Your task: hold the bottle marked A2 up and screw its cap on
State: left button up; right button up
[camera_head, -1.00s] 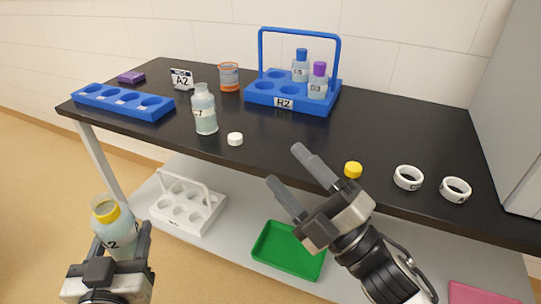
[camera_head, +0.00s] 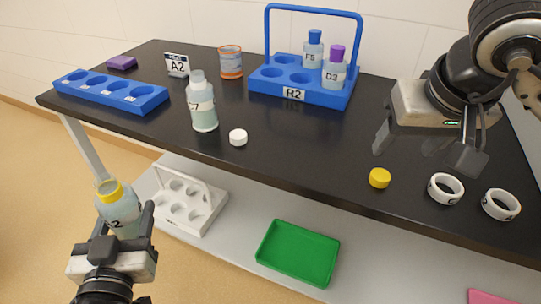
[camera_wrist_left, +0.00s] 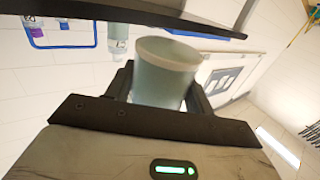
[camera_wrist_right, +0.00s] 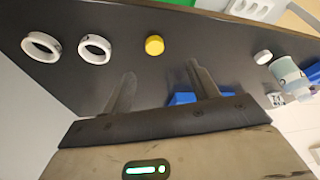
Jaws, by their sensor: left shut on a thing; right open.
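My left gripper (camera_head: 120,235) is shut on a pale bottle (camera_head: 119,209) and holds it off the table, in front of the table's left end. Its label shows a "2"; the rest is hidden. The bottle has a yellow band (camera_head: 109,190) at its neck and leans a little left. In the left wrist view its body (camera_wrist_left: 160,80) sits between the fingers. A yellow cap (camera_head: 380,178) lies near the table's front edge. My right gripper (camera_head: 428,150) is open and empty above the table, near this cap. In the right wrist view the cap (camera_wrist_right: 154,45) lies beyond the fingertips.
Two white rings (camera_head: 446,188) (camera_head: 501,204) lie right of the yellow cap. A blue carrier (camera_head: 303,85), blue rack (camera_head: 111,92) and A2 sign (camera_head: 177,65) stand behind. A green tray (camera_head: 298,253) is below.

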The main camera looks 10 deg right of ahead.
jog(key=shift+d+r, duration=0.1)
jog(key=shift+d, duration=0.1)
send_over(382, 176)
jog(key=s+a, duration=0.1)
jog(key=s, duration=0.2)
jog(key=shift+w+a+f, duration=0.1)
jog(key=shift+w+f, duration=0.05)
jog(key=shift+f, duration=1.45)
jog(key=shift+w+f, duration=0.1)
jog(key=shift+f, duration=1.45)
jog(key=shift+d+b+x, duration=0.15)
jog(key=shift+d+x, duration=0.05)
jog(key=shift+x, duration=1.1)
jog(key=shift+d+b+x, duration=0.15)
jog(key=shift+x, duration=1.2)
jog(key=shift+s, duration=0.1)
jog(key=c, duration=1)
